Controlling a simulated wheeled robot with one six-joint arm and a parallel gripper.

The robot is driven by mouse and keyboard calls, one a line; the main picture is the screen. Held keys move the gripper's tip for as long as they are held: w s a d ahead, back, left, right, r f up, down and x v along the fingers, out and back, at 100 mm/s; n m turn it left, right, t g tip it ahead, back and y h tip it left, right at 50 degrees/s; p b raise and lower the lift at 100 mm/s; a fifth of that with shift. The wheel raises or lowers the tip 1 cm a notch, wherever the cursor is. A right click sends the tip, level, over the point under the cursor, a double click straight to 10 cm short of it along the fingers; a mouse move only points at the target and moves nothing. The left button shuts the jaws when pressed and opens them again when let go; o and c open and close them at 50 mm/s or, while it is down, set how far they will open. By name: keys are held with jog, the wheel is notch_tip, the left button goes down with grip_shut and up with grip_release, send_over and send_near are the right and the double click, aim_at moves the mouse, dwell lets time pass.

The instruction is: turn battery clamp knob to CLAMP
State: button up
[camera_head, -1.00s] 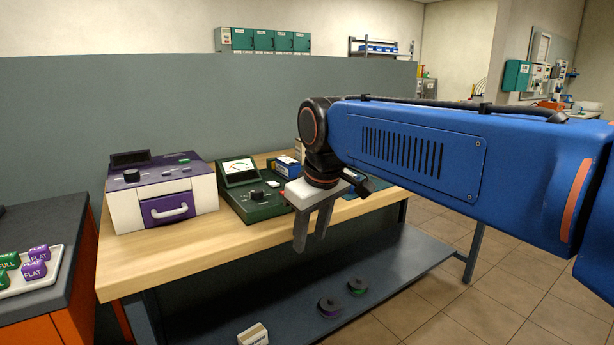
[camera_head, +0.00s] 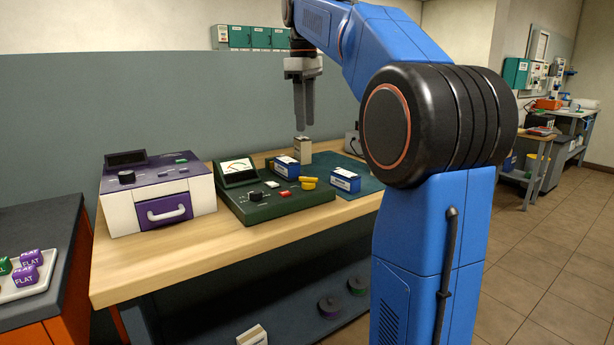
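A green tester (camera_head: 262,205) with a tilted meter screen (camera_head: 237,171) stands on the wooden bench. Its top carries a black knob (camera_head: 256,197), a red button (camera_head: 285,194) and a yellow knob-like part (camera_head: 309,182). I cannot tell which of these is the clamp knob, and no CLAMP marking is readable. My gripper (camera_head: 304,128) points down, raised above the back of the bench.
A white and purple machine (camera_head: 160,195) with a drawer stands left of the tester. Blue-and-white boxes (camera_head: 286,170) (camera_head: 345,180) stand near it. A tray (camera_head: 45,268) of cubes lies at far left. My arm hides the bench's right end.

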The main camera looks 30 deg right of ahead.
send_near(308, 178)
jog(key=f, duration=0.9)
jog(key=shift+w+d+f, duration=0.15)
jog(key=shift+w+d, duration=0.1)
jog(key=shift+w, duration=0.05)
jog(key=c, duration=0.8)
